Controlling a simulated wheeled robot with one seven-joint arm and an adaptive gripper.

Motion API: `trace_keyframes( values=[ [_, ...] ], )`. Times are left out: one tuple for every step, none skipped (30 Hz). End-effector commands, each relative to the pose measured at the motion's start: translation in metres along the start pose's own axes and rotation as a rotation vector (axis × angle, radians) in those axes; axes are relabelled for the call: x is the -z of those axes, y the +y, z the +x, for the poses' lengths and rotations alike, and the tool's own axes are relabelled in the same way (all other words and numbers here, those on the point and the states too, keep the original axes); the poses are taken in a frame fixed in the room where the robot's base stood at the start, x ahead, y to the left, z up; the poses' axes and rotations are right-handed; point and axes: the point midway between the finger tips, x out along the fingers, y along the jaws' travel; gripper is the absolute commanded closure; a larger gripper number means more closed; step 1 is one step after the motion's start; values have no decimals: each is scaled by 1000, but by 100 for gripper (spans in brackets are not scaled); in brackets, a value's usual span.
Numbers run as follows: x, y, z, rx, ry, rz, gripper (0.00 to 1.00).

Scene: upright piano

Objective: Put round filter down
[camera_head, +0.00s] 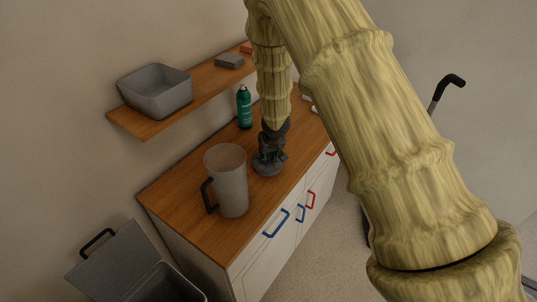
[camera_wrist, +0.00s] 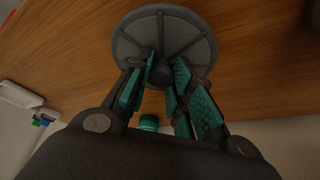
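The round filter is a dark grey disc with spokes and a central knob. In the wrist view the round filter (camera_wrist: 193,35) lies across my fingertips, with its knob between the two teal finger pads. My gripper (camera_wrist: 163,72) appears shut on that knob. In the head view my gripper (camera_head: 270,150) points down over the wooden worktop, with the round filter (camera_head: 267,169) under it, just right of a grey jug. The filter is level and at or very close to the worktop; I cannot tell whether it touches.
The tall grey jug (camera_head: 231,185) with a black handle stands close left of the filter. A green bottle (camera_head: 244,107) stands behind. A shelf (camera_head: 130,123) above carries a grey bin (camera_head: 157,97). The worktop (camera_head: 172,203) is clear at its left end.

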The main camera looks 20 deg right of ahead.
Motion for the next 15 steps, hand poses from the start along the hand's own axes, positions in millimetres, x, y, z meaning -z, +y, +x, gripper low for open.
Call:
trace_keyframes(
  values=[
    [0,0,0,0,0,0,65],
    [0,0,0,0,0,0,60],
    [0,0,0,0,0,0,58],
    [0,0,0,0,0,0,58],
    [0,0,0,0,0,0,58],
    [0,0,0,0,0,0,58],
    [0,0,0,0,0,-1,58],
    [0,0,0,0,0,-1,58],
    [0,0,0,0,0,-1,58],
    [0,0,0,0,0,-1,58],
    [0,0,-1,0,0,-1,58],
    [1,0,-2,0,0,-1,58],
    [1,0,-3,0,0,-1,58],
    [2,0,-4,0,0,-2,58],
    [2,0,-5,0,0,-1,58]
  ],
)
